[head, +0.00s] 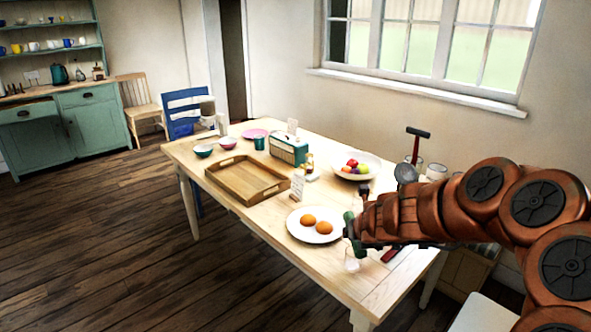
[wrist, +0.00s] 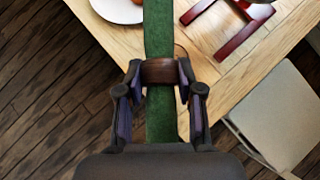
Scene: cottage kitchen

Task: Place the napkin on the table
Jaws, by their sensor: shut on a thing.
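The napkin (wrist: 161,115) is a long green roll with a brown ring (wrist: 160,71) around it. In the wrist view my gripper (wrist: 158,80) is shut on the napkin at the ring, one finger on each side. In the head view my gripper (head: 356,226) is above the right part of the table, and the napkin's green end (head: 348,220) shows at its tip. The pale wooden table (head: 345,287) is below it; the wrist view shows the table's corner area (wrist: 218,65) under the napkin. The arm hides part of the table.
A wooden tray (head: 236,199), radio (head: 289,149) and fruit bowl (head: 371,172) stand farther back. The table's front strip has free room.

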